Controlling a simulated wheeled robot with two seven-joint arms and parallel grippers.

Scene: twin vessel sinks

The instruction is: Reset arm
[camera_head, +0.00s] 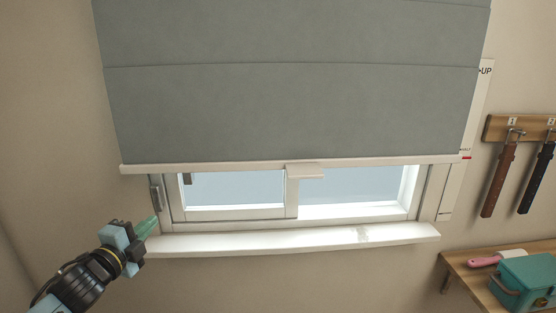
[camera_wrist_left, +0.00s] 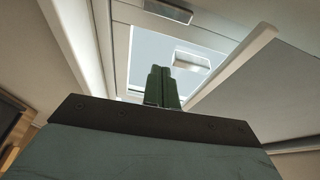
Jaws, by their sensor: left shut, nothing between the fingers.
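My left gripper (camera_head: 148,226) comes in from the lower left in the head view. Its green fingers are closed together and empty, near the lower left corner of the window (camera_head: 240,190), by the left end of the sill. In the left wrist view the shut fingers (camera_wrist_left: 162,88) point up toward the window opening. My right arm and gripper are not in view.
The white sill (camera_head: 290,240) runs below. At right are belts (camera_head: 502,180) on a rack and a shelf with a teal box (camera_head: 525,282).

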